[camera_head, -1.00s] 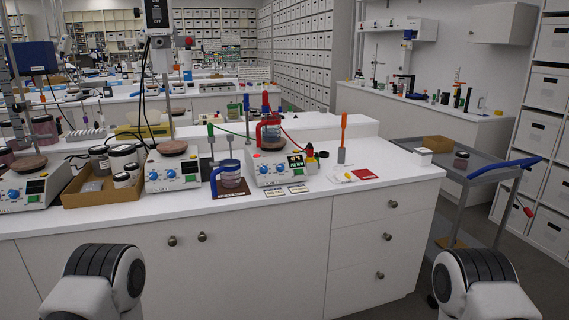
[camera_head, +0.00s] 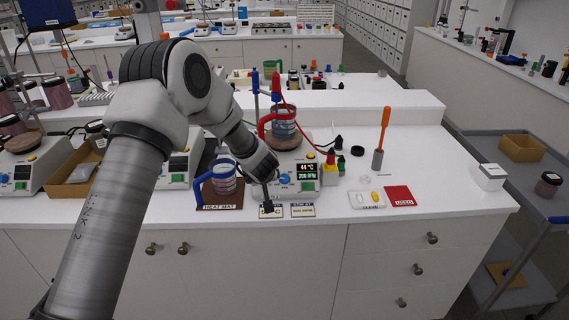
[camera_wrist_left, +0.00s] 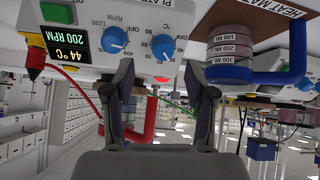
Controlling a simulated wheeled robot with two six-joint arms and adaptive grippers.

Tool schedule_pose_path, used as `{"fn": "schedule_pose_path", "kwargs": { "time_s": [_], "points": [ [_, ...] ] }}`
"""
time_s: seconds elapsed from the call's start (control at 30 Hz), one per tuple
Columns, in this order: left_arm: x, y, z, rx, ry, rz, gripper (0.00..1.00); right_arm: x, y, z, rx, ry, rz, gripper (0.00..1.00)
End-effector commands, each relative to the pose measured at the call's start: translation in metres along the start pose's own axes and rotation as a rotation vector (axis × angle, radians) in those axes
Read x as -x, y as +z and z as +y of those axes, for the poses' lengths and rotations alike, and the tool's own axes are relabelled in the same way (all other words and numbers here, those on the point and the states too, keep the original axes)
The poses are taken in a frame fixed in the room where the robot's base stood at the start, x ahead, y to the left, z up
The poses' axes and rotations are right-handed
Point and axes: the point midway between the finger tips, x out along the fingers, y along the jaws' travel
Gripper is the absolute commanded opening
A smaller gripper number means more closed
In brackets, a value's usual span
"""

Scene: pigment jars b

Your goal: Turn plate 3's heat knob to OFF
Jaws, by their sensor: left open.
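Plate 3 (camera_head: 295,185) is the white hotplate on the bench with a lit display (camera_head: 306,172) reading 44 °C and 200 RPM. The upside-down left wrist view shows its blue heat knob (camera_wrist_left: 163,47), marked °C, and its blue RPM knob (camera_wrist_left: 114,40). In the head view the RPM knob (camera_head: 284,180) shows, while my gripper covers the heat knob. My left gripper (camera_head: 267,207) is in front of the plate. In the wrist view its open fingers (camera_wrist_left: 158,80) lie either side of the heat knob's line; contact cannot be told. My right gripper is out of view.
A beaker with a red handle (camera_head: 284,126) stands on plate 3. A blue-handled beaker (camera_head: 223,178) stands on the heat mat (camera_head: 219,200), just left of my gripper. Label cards (camera_head: 302,211) lie in front. The bench right of the used mat (camera_head: 399,196) is mostly clear.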

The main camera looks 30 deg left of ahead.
Motion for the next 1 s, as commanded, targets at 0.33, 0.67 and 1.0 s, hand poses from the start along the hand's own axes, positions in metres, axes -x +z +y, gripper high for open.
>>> {"fn": "schedule_pose_path", "kwargs": {
  "time_s": [0.33,0.67,1.0],
  "points": [
    [-0.042,-0.007,0.002,0.003,0.003,0.008,0.56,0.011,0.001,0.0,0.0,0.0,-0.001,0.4],
    [-0.074,-0.006,0.002,0.002,0.005,0.007,0.56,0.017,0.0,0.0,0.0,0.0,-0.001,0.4],
    [-0.073,-0.006,0.002,0.001,0.005,0.007,0.0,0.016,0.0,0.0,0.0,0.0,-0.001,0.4]
  ]
}}
